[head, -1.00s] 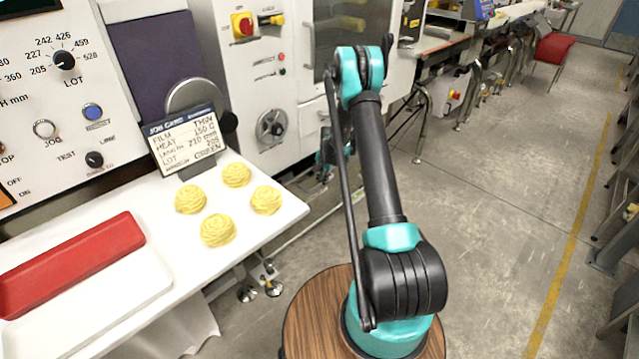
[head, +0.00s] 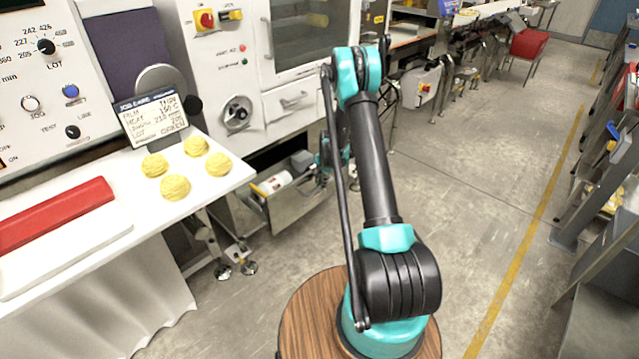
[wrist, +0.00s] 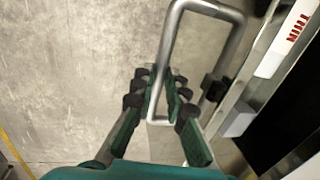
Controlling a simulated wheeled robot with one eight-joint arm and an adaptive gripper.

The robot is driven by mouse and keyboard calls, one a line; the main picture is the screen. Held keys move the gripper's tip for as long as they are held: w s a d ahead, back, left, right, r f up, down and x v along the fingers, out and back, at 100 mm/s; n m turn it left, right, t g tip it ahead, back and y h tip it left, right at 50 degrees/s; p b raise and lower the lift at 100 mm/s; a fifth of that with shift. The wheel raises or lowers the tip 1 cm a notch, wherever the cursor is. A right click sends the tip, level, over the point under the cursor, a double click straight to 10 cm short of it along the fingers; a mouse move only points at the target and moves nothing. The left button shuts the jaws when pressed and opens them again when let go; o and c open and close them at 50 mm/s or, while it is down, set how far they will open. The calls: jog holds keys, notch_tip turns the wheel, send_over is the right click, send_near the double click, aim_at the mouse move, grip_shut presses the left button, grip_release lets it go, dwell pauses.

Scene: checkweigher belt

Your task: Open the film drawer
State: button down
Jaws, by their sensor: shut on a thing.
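The film drawer (head: 305,208) stands pulled out, low at the foot of the white machine in the head view. A white film roll (head: 273,182) and a grey block (head: 302,160) lie in it. In the wrist view the drawer (wrist: 247,68) is at the right, with a white roll marked THIN (wrist: 287,40). Its metal loop handle (wrist: 205,6) reaches out to my gripper (wrist: 162,94), whose fingers are shut on one bar of it. In the head view my gripper is mostly hidden behind my arm.
Another white drawer (head: 292,100) above is closed. Open grey floor (head: 470,215) lies to the right.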

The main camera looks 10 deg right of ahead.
jog(key=shift+s+d, duration=0.1)
jog(key=shift+d, duration=0.05)
jog(key=c, duration=1.5)
grip_release()
jog(key=shift+c, duration=0.2)
notch_tip(320, 180, up, 12)
jog(key=s+d, duration=0.1)
jog(key=shift+s+d, duration=0.15)
jog(key=shift+s, duration=0.25)
jog(key=shift+f, duration=0.1)
